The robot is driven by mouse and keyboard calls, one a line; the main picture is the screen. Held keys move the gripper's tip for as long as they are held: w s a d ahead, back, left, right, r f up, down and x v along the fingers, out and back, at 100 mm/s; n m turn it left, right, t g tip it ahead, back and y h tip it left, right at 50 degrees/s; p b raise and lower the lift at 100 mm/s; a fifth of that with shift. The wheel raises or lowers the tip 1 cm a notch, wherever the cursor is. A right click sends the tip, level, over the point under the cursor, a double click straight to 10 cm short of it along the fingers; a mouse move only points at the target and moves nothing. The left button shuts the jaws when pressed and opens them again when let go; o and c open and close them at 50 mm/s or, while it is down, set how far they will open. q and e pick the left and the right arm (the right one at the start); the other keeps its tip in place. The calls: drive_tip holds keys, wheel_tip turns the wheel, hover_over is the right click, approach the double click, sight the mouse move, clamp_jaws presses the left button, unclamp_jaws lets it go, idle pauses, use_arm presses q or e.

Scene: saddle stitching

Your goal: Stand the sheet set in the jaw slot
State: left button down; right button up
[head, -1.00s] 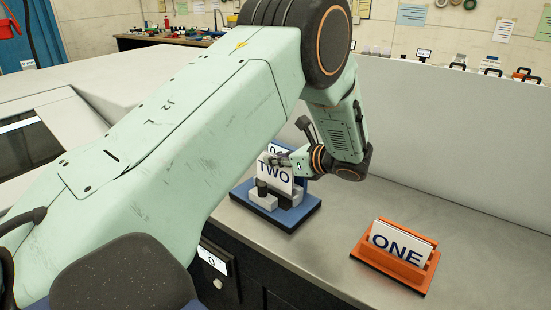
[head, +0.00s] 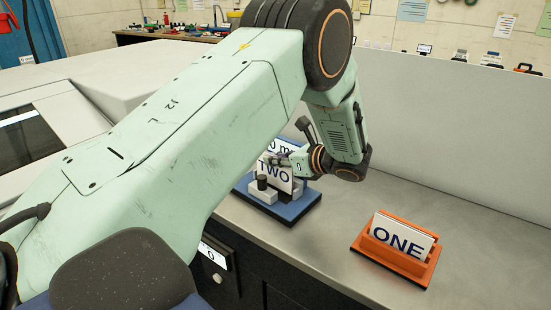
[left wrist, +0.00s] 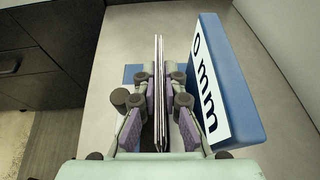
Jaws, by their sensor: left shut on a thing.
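The sheet set (head: 276,173), white and marked TWO, stands upright at the blue jaw fixture (head: 291,217) on the bench. My left gripper (head: 283,160) is shut on it from the right. In the left wrist view the sheets show as thin edges (left wrist: 159,60) between the two fingers (left wrist: 160,100). Pale jaw blocks (head: 263,196) with a dark knob stand at the lower front of the sheets. The sheets' lower edge and the slot are hidden, so I cannot tell how deep they sit. My right gripper is not in view.
A blue upright block with a "0 mm" label (left wrist: 210,85) rises close beside my fingers, behind the sheets in the head view. An orange holder (head: 412,266) with sheets marked ONE (head: 398,244) stands to the right. The bench between them is clear.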

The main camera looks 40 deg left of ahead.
use_arm(q)
drive_tip(key=shift+f, duration=0.4)
drive_tip(key=c, duration=1.4)
unclamp_jaws()
drive_tip(key=v, duration=1.2)
